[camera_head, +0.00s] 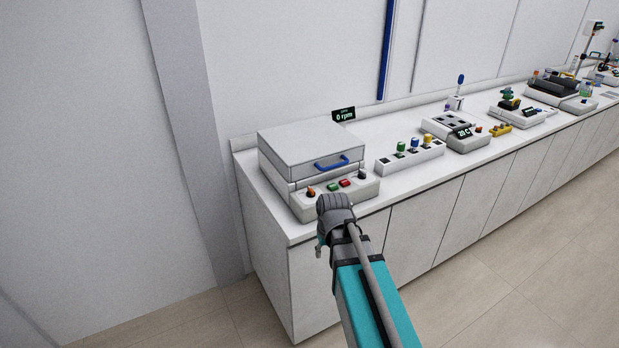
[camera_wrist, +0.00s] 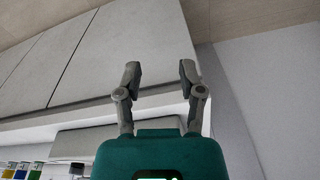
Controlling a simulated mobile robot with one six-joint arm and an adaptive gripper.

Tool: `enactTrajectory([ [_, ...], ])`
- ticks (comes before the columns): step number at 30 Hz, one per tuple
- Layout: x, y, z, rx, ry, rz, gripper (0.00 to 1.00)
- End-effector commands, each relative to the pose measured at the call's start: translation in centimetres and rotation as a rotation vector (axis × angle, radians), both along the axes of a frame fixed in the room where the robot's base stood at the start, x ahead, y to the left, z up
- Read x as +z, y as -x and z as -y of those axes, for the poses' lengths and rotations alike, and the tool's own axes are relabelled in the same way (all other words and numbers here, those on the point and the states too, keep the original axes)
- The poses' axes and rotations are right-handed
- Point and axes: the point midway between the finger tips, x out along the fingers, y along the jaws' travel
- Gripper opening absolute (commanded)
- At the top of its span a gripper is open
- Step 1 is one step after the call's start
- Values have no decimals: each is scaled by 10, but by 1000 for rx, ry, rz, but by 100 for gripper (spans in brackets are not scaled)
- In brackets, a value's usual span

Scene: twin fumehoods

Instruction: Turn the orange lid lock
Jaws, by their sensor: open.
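A white box-shaped machine (camera_head: 310,150) stands at the near left end of the bench, its lid down and a blue handle (camera_head: 331,163) on the lid's front. A small orange knob (camera_head: 310,191), which looks like the lid lock, sits at the left of its front panel. My gripper (camera_wrist: 159,74) is open and empty in the wrist view, with cabinet fronts and the bench edge beyond its fingers. In the head view my arm ends just in front of the panel, and the gripper is mostly hidden. The orange knob does not show in the wrist view.
Green and red buttons (camera_head: 345,183) and a dark knob (camera_head: 362,173) share the panel. A display (camera_head: 344,114) reads 0 rpm. A rack with coloured caps (camera_head: 410,156) stands to the right, with more instruments beyond. A wall closes the left side.

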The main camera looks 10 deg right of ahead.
Motion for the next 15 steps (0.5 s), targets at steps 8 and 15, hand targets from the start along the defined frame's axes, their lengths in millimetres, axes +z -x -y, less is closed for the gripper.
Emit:
enactTrajectory([
  [8, 70, -58, 3, 56, -14, 86, 50],
  [15, 121, -104, 6, 103, -21, 163, 50],
])
